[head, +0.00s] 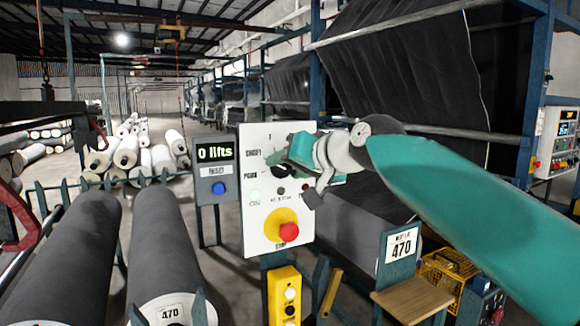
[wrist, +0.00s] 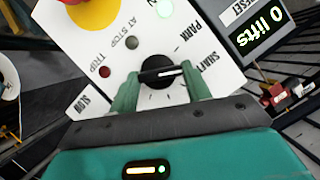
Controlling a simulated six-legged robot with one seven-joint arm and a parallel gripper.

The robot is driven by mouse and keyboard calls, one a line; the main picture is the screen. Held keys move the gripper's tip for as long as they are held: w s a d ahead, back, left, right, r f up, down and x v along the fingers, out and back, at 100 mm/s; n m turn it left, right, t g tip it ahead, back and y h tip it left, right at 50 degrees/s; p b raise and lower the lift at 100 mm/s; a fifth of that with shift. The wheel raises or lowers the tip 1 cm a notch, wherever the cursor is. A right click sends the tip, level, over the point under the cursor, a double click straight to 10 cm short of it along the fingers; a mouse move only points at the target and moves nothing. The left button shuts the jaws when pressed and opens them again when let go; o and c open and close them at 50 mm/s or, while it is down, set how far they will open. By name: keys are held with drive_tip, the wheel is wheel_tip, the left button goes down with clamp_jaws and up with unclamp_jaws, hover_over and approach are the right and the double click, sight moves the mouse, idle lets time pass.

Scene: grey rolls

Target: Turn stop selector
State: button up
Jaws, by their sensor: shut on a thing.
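The stop selector is a black round knob (wrist: 157,71) with a white pointer line, on a white panel (head: 257,217). My gripper (wrist: 160,77) has its two green fingers on either side of the knob in the wrist view and is shut on it. The pointer points right in that view, towards the SHUNT label (wrist: 198,62). PARK (wrist: 180,35) and SLOW (wrist: 87,102) are other printed labels. In the head view my gripper (head: 279,158) reaches the panel from the right and hides most of the knob.
A red button (head: 289,232) on a yellow disc sits low on the panel. A grey box left of it has a "0 lifts" display (head: 215,152) and a blue button (head: 218,188). Grey rolls (head: 160,245) lie at left. A yellow button box (head: 287,293) stands below.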

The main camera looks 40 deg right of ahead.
drive_tip(key=o, duration=0.5)
drive_tip(key=shift+w+a+r, duration=0.1)
drive_tip(key=o, duration=0.5)
drive_tip(key=shift+w, duration=0.2)
drive_tip(key=shift+c, duration=0.2)
drive_tip(key=d+v, duration=0.1)
drive_tip(key=v, duration=1.3)
drive_tip(key=shift+s+a, duration=0.2)
drive_tip(key=shift+a, duration=0.2)
